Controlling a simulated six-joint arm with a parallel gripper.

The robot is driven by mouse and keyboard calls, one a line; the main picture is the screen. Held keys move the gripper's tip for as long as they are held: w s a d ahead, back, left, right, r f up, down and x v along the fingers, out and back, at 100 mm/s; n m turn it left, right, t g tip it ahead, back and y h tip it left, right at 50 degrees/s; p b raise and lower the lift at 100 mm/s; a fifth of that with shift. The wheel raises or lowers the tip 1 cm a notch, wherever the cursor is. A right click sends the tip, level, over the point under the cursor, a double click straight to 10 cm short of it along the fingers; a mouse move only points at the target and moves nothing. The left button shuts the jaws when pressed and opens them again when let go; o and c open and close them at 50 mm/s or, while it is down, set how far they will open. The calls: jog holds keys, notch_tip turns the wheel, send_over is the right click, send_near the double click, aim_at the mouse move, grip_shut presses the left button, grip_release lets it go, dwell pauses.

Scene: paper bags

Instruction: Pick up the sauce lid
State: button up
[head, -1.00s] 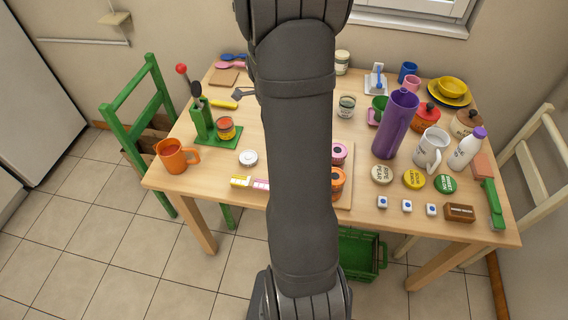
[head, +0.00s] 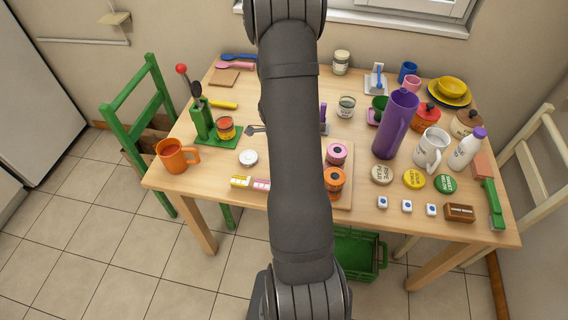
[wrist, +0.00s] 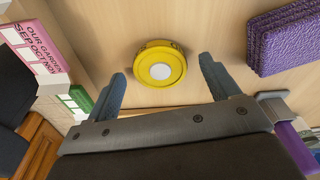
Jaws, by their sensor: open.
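A round yellow lid (wrist: 160,65) with a white centre lies flat on the wooden table in the wrist view. No lettering shows to confirm it is the sauce lid. My gripper (wrist: 163,78) is open, its two blue-grey fingers apart at the lid's left and right, with clear gaps on both sides. The lid sits slightly ahead of the middle between the fingertips, and nothing is held. In the head view my arm hides this lid and most of the gripper.
A pink calendar block (wrist: 35,45) stands left of the gripper, and a purple textured item (wrist: 284,38) lies right. The head view shows a white lid (head: 248,158), a beige lid (head: 382,174), a yellow lid (head: 414,179) and a tall purple jug (head: 393,125).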

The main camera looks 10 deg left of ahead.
jog(key=shift+f, duration=0.3)
jog(key=shift+c, duration=0.2)
jog(key=c, duration=1)
notch_tip(320, 180, up, 10)
jog(key=w+a+r+n, duration=0.2)
jog(key=w+a, duration=0.1)
jog(key=a, duration=0.4)
jog(key=w+a+r+n, duration=0.2)
jog(key=w+a, duration=0.1)
jog(key=a, duration=0.5)
jog(key=w+a+r+n, duration=0.2)
jog(key=w+a, duration=0.1)
jog(key=a, duration=0.4)
jog(key=shift+a+t, duration=0.15)
jog(key=shift+t, duration=0.25)
